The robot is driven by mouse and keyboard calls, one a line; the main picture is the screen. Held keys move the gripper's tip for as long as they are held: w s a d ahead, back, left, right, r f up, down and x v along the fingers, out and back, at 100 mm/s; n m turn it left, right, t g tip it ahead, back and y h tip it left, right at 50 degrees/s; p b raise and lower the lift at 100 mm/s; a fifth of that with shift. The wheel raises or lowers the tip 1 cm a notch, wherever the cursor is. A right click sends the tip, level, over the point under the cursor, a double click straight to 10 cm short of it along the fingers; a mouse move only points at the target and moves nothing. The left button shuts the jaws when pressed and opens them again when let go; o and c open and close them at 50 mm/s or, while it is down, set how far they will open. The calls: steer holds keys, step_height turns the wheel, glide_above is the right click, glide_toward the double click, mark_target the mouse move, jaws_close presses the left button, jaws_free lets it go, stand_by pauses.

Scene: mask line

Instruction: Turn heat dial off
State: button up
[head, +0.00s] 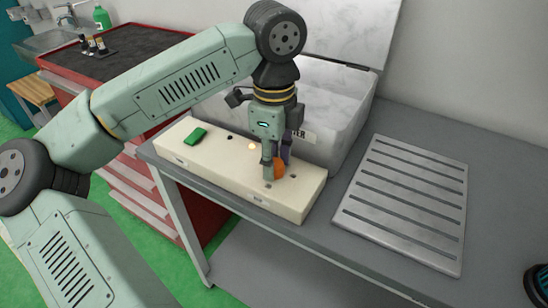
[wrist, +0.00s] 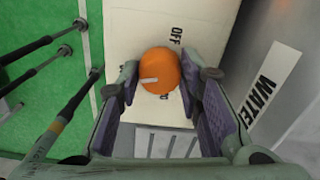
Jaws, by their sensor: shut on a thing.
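The heat dial (head: 280,169) is an orange round knob near the right end of a cream control box (head: 225,173). In the wrist view the dial (wrist: 160,62) sits between the purple-padded fingertips of my gripper (wrist: 159,78). My gripper (head: 276,160) points down and is shut on the dial. A short white mark on the dial points left in the wrist view. The word OFF (wrist: 175,36) is printed on the box just above and right of the dial there. Another label below the dial is partly hidden.
A grey marbled water tank (head: 335,110) with a raised lid stands right behind the box. A slotted metal plate (head: 405,200) lies to the right on the grey table (head: 500,190).

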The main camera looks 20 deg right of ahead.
steer(key=c, duration=0.3)
steer(key=shift+c, duration=0.2)
steer(key=shift+f+m+b, duration=0.1)
steer(key=shift+m+b, duration=0.3)
steer(key=shift+b, duration=0.05)
steer(key=m+b, duration=0.2)
steer(key=shift+m, duration=0.4)
steer(key=m+b, duration=0.2)
steer(key=m, duration=0.1)
steer(key=shift+m, duration=0.3)
steer(key=m+b, duration=0.1)
steer(key=m, duration=0.3)
steer(key=shift+m, duration=0.3)
steer(key=m, duration=1.2)
steer(key=shift+m, duration=0.3)
